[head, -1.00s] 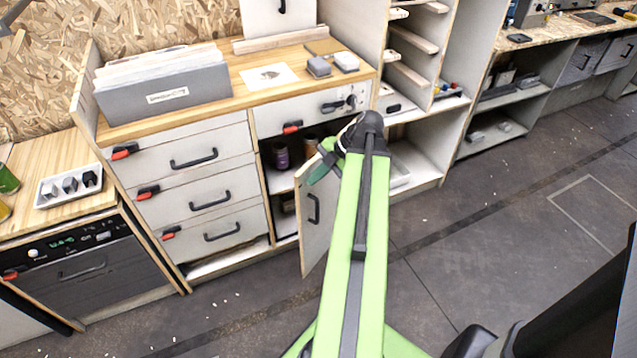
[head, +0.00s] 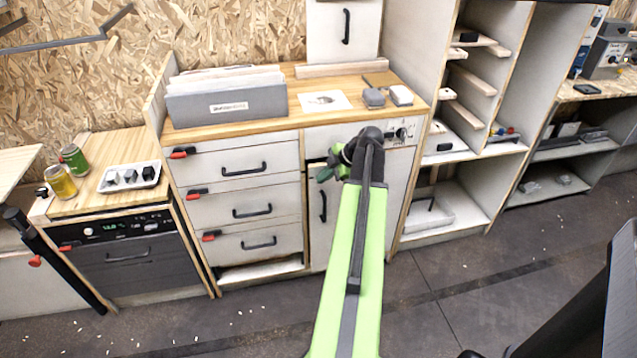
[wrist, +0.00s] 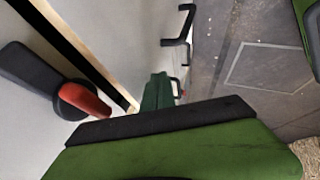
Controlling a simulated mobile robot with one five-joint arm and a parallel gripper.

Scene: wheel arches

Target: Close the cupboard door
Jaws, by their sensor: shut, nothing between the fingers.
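The pale cupboard door (head: 320,238) with a black upright handle (head: 323,205) is below the counter, right of the drawers. It stands almost in line with the cabinet front. A dark gap shows near its upper left corner, and my arm hides much of its right part. My gripper (head: 328,170) is shut and empty at the upper part of the door, near the handle. In the wrist view the green fingertips (wrist: 160,84) are beside a pale panel with a dark gap along a wooden edge. I cannot tell whether they touch the door.
Several drawers with black handles (head: 243,169) and red latches (head: 183,153) are to the left. A red and black latch (wrist: 85,98) shows close up in the wrist view. Open shelves (head: 440,212) stand to the right. The floor (head: 450,300) in front is clear.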

